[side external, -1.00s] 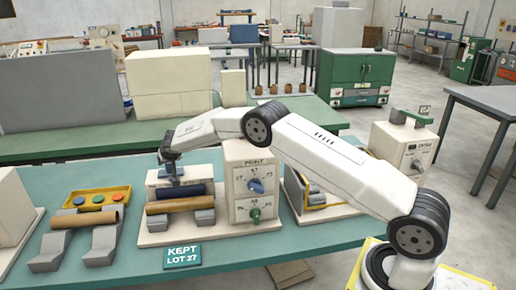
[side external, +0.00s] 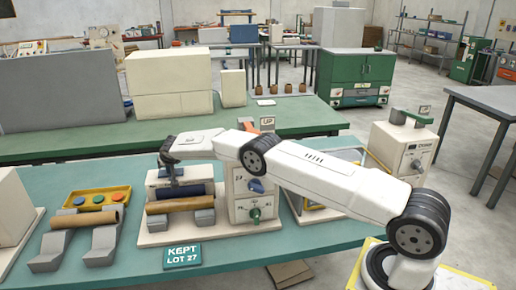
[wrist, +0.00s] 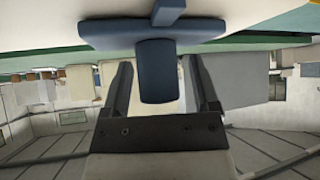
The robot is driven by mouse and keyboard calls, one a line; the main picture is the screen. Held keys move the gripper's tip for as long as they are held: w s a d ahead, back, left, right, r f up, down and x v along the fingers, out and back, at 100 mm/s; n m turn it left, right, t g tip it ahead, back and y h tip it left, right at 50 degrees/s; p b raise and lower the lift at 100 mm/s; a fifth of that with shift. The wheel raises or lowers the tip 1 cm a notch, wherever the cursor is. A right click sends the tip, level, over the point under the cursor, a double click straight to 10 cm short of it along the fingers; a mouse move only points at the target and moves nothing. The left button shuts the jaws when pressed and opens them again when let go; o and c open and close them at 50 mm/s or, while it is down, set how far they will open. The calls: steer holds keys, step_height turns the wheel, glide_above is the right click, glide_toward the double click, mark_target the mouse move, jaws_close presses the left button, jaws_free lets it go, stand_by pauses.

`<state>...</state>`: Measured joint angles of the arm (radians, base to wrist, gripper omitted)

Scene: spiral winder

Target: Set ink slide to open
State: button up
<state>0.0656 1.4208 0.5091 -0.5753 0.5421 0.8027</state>
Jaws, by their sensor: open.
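The cream printing unit (side external: 159,225) stands on the teal bench, with a dark blue roller-like part (side external: 205,189) over a brown roll (side external: 180,205). My gripper (side external: 173,180) is at the top of this part of the unit, pointing down. In the wrist view a blue handle (wrist: 158,75) hangs from a wider blue bar (wrist: 110,35). My gripper (wrist: 162,85) is open, with one finger on each side of the handle and gaps visible on both sides. No ink slide label is readable, and the slide's position cannot be told.
A panel with a blue knob (side external: 256,186) and a green knob (side external: 255,215) stands right of the roll, partly hidden by my arm. A KEPT LOT 27 sign (side external: 183,256) is in front. Bare bench lies between.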

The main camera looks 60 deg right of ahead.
stand_by(0.3)
jaws_close()
stand_by(1.3)
